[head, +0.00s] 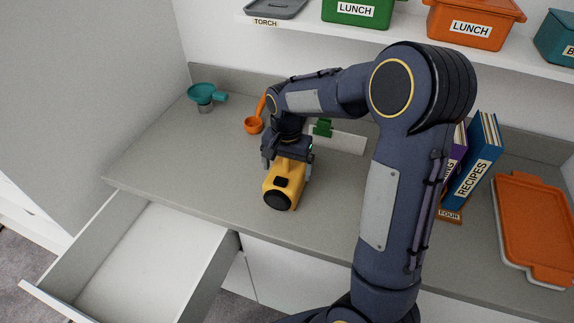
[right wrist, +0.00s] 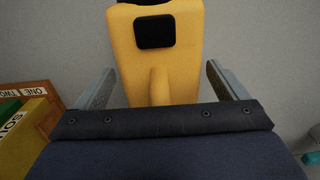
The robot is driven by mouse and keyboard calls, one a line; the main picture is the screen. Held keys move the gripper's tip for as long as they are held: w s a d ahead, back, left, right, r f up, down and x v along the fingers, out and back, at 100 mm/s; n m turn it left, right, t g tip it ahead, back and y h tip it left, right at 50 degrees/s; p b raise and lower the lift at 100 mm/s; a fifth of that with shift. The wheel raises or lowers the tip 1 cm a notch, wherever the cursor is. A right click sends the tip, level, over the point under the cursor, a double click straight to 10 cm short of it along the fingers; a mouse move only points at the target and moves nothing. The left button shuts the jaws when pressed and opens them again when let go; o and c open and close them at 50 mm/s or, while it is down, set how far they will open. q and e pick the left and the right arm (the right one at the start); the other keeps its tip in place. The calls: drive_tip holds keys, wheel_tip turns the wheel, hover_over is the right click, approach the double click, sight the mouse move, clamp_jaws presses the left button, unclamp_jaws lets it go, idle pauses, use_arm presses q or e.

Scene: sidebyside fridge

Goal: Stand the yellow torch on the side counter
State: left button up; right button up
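The yellow torch (head: 283,181) is on the grey side counter (head: 160,155), lengthwise with its round black end towards me. Whether it bears fully on the counter is hard to tell. My right gripper (head: 287,155) is over its far part, coming from above. In the right wrist view the torch (right wrist: 160,50) lies between the two fingers (right wrist: 162,80), a black square patch on its upper face and a raised yellow piece below that. Narrow grey gaps show between fingers and torch, so the gripper looks open around it. My left gripper is out of view.
An open, empty drawer (head: 140,255) juts out at front left. A teal funnel (head: 205,93) and an orange ladle-like item (head: 254,124) stand behind. Recipe books (head: 470,165) and an orange-lidded tray (head: 535,225) are at right. A shelf (head: 300,28) with a TORCH label overhangs the back.

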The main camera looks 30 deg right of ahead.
drive_tip(key=shift+o, duration=0.4)
drive_tip(key=shift+r, duration=0.6)
wheel_tip(320, 180, up, 11)
drive_tip(key=shift+f, duration=0.2)
drive_tip(key=shift+s+r, duration=0.1)
drive_tip(key=shift+r, duration=0.15)
drive_tip(key=s+a+f+n+t+y, duration=0.2)
drive_tip(key=s+a+n+t, duration=0.1)
drive_tip(key=s, duration=0.8)
drive_tip(key=s+a+f+n+t+y, duration=0.1)
drive_tip(key=s+a+n, duration=0.3)
drive_tip(key=s, duration=0.7)
drive_tip(key=shift+a+f+n+t+y, duration=0.2)
drive_tip(key=shift+f+n+t+y, duration=0.25)
drive_tip(key=shift+n+t, duration=0.35)
